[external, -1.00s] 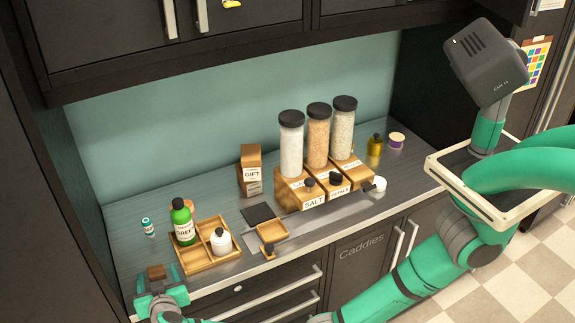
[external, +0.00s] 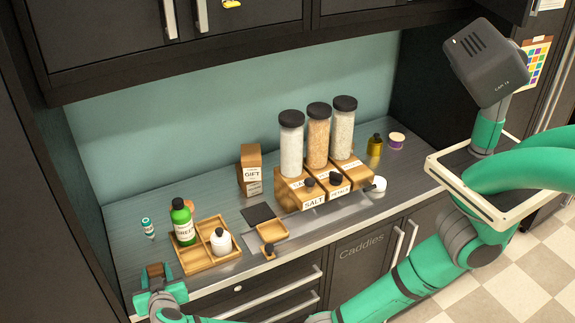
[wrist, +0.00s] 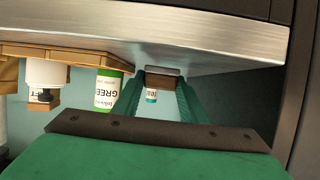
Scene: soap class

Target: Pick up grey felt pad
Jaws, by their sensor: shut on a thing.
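A flat dark grey square (external: 258,213), which looks like the felt pad, lies on the counter behind a small wooden tray. My gripper (external: 156,274) is well to its left, at the counter's front left. It is shut on a small brown block (external: 155,269). In the wrist view the block (wrist: 160,81) sits between my green fingers and shows a grey strip along one edge. Whether the block is lifted off the counter is unclear. The dark square cannot be made out in the wrist view.
A wooden divided tray (external: 208,262) holds a green bottle (external: 183,224) and a white jar (external: 221,241) right of my gripper. A small teal-labelled bottle (external: 148,227) stands behind it. Labelled canisters in a wooden rack (external: 313,191) stand farther right.

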